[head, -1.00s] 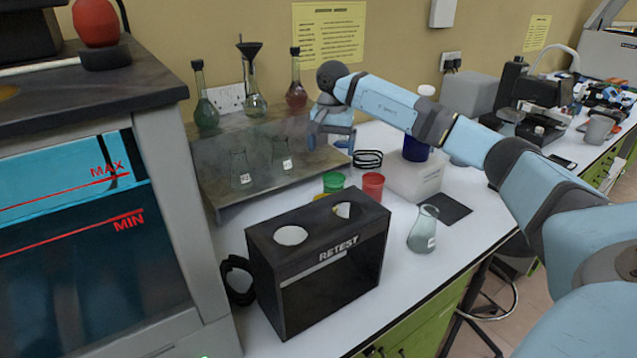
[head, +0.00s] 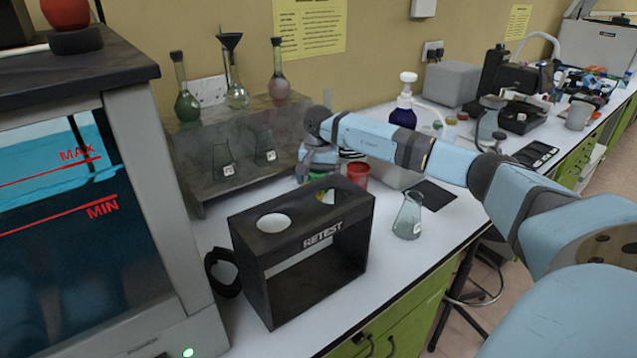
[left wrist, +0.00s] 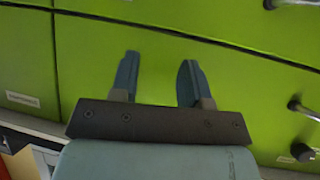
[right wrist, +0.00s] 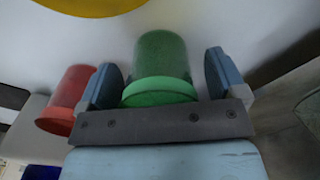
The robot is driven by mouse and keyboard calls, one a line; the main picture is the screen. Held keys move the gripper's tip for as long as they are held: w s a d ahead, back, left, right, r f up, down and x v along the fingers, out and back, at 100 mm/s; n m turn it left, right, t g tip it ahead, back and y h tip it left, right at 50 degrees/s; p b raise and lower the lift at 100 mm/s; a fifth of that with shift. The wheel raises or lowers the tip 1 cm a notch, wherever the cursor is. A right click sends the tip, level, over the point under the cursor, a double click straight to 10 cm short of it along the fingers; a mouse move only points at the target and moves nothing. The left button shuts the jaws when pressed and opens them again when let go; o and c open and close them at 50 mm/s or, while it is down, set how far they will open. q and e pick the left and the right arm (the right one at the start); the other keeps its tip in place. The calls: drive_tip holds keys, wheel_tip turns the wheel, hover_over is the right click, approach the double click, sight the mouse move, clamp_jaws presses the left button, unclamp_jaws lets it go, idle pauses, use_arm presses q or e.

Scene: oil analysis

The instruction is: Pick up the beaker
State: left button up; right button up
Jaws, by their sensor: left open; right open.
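A green cup-like beaker (right wrist: 160,68) stands between the two spread fingers of my right gripper (right wrist: 160,82) in the right wrist view. The fingers lie on either side of it, and I cannot tell if they touch it. In the head view my right gripper (head: 306,172) is low behind the RETEST box and hides most of the green beaker. A red beaker (head: 357,173) stands just right of it and also shows in the right wrist view (right wrist: 70,98). A clear conical flask (head: 409,215) stands on the bench. My left gripper (left wrist: 158,82) is open and empty, facing green cabinet fronts.
The black RETEST box (head: 300,255) stands in front of the beakers. A raised shelf (head: 190,170) with several flasks is at the left. A yellow rim (right wrist: 95,4) shows beyond the green beaker. A dark mat (head: 432,195) and a blue pump bottle (head: 403,112) are to the right.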

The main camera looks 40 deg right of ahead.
drive_tip(key=shift+f, duration=0.2)
drive_tip(key=shift+c, duration=0.2)
drive_tip(key=c, duration=1)
drive_tip(key=shift+o, duration=0.2)
drive_tip(key=shift+r, duration=0.2)
wheel_tip(320, 180, up, 20)
drive_tip(key=p, duration=0.2)
drive_tip(key=shift+f, duration=0.15)
